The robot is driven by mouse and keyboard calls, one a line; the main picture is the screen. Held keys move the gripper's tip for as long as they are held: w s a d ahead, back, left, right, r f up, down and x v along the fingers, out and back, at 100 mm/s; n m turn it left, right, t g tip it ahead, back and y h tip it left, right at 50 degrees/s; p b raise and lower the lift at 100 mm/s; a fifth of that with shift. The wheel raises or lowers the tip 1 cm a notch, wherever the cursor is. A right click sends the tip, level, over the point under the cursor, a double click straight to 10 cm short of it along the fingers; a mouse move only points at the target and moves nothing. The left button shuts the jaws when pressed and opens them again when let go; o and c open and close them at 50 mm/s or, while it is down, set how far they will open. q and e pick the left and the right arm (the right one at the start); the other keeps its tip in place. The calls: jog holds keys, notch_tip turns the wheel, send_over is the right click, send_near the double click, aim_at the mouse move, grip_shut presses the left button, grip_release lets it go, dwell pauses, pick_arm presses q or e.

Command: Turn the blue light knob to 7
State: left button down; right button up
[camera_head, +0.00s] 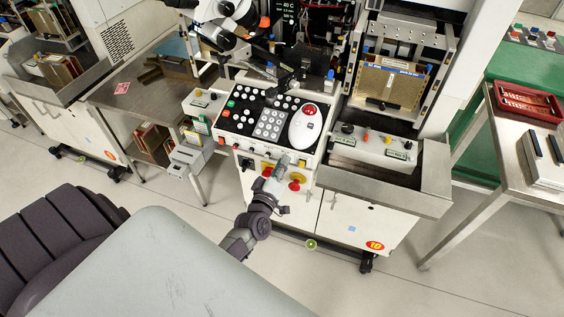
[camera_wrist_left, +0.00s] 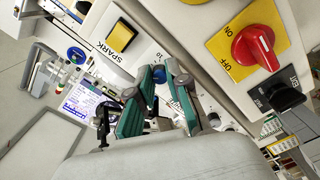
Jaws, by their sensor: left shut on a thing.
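My left gripper (camera_head: 282,162) reaches the front of the bonding machine's control panel (camera_head: 232,137), below the keypad and white mouse-like part. In the left wrist view its two green-padded fingers (camera_wrist_left: 160,72) are close together at the panel face. They are shut on the blue light knob (camera_wrist_left: 148,88), of which only a little blue shows between them. The knob's pointer and most of its scale are hidden; a printed 10 shows near the fingertips. My right gripper is not in view.
A yellow SPARK button (camera_wrist_left: 118,35) is on the other side.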

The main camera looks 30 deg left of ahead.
pick_arm(q)
jog(key=shift+f+m, duration=0.15)
jog(key=shift+m, duration=0.35)
jog(key=c, duration=1.1)
grip_release()
jog(key=v, duration=1.2)
jog(key=shift+s, duration=0.1)
